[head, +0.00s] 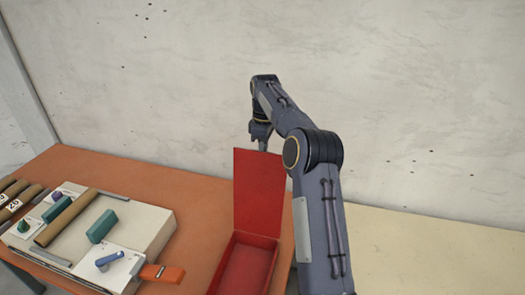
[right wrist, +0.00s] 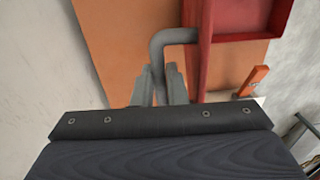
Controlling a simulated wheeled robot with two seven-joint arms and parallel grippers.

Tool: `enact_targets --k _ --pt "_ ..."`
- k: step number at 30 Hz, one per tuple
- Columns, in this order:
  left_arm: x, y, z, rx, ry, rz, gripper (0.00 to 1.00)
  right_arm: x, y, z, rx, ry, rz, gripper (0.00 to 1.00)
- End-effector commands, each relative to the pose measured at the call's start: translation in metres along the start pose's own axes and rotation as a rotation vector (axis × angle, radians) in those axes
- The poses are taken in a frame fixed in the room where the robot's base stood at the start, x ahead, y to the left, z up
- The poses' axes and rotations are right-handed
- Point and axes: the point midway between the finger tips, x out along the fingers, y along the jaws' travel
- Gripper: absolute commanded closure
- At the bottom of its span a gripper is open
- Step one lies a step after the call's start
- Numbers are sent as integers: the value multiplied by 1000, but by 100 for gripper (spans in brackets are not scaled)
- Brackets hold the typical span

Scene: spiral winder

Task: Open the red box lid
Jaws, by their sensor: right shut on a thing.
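The red box (head: 243,268) stands on the orange table with its inside showing. Its red lid (head: 260,190) stands about upright at the box's far side. In the right wrist view the lid (right wrist: 198,70) shows nearly edge-on, with part of the box (right wrist: 284,18) beyond it. A grey bent handle (right wrist: 160,50) joins the lid. My right gripper (right wrist: 159,86) is shut on this handle, with a finger on each side of it. In the head view my right gripper (head: 262,140) is at the lid's top edge, its tips partly hidden. My left gripper is not in view.
A pale machine panel (head: 150,225) with green and blue knobs and a brown roller stands left of the box. An orange lever (head: 162,273) juts from it towards the box. The orange table (head: 130,168) is bare behind the panel. A pale wall rises behind.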

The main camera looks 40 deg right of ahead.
Motion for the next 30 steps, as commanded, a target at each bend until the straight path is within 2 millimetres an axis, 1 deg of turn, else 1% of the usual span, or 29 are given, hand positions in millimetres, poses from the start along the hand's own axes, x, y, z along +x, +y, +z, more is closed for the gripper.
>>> enact_targets --k 1,3,4,8,17,20,23,24,26,30 --pt "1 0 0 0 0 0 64 9 -1 3 0 -17 -17 100" --pt "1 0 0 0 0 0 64 9 -1 3 0 -17 -18 100" --pt "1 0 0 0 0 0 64 9 -1 3 0 -17 -18 84" --pt "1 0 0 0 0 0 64 7 -1 2 0 -12 -13 67" --pt "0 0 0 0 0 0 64 2 -1 0 -1 -5 -7 66" --pt "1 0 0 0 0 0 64 -4 -1 0 0 -5 -5 66" --pt "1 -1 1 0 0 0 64 -19 -2 0 0 -5 -5 66" --pt "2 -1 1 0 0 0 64 -27 -3 1 1 -6 -5 66" --pt "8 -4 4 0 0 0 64 -35 -14 4 -1 -5 -6 66" --pt "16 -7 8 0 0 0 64 -60 -38 9 -2 -4 -5 66"
